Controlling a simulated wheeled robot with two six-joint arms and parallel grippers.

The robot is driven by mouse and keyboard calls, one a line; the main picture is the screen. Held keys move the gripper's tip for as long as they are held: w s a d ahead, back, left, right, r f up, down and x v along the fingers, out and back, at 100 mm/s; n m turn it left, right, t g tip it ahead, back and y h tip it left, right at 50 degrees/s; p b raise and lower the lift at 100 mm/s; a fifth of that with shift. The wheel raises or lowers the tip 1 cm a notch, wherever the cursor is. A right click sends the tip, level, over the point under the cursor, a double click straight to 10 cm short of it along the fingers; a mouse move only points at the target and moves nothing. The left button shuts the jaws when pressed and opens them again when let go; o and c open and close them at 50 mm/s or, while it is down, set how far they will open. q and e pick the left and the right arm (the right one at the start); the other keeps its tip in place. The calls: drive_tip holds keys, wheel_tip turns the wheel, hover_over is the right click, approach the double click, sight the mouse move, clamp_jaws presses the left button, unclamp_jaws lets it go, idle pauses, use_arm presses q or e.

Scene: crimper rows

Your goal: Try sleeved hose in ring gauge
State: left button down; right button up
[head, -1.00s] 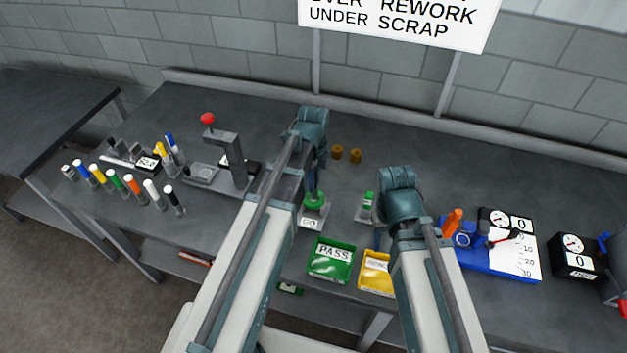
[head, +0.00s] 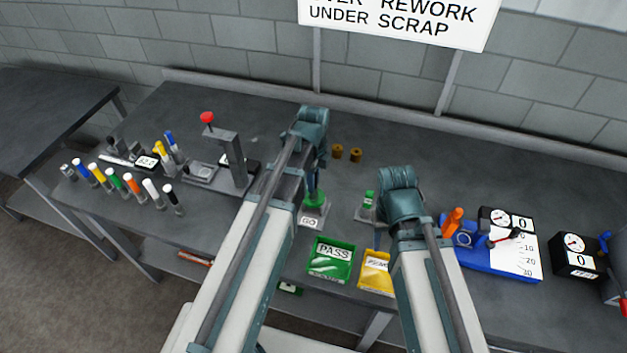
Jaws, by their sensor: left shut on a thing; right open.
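My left gripper (head: 313,181) points down over the gauge stand labelled GO (head: 310,221). It is shut on a slim piece that the gripper and arm largely hide. A green part (head: 315,196) shows directly below its fingers, above the stand. I cannot tell whether this is the hose's sleeve or the ring, or whether the hose is inside the ring. A second small grey stand with a green piece (head: 369,199) is to the right. My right gripper (head: 402,207) is beside that stand, open, its fingers mostly hidden by its own wrist.
A green PASS bin (head: 332,261) and a yellow bin (head: 375,273) sit at the front edge. Two brown pieces (head: 346,153) lie behind. A press with a red knob (head: 208,119) and several coloured cylinders (head: 118,181) are left. A blue gauge board (head: 485,262) is right.

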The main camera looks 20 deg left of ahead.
use_arm(q)
drive_tip(key=shift+f+b, duration=1.85)
drive_tip(key=shift+f, duration=0.1)
idle(0.7)
drive_tip(key=shift+r, duration=0.2)
idle(0.7)
drive_tip(key=shift+r+p, duration=4.35)
drive_tip(key=shift+p, duration=0.2)
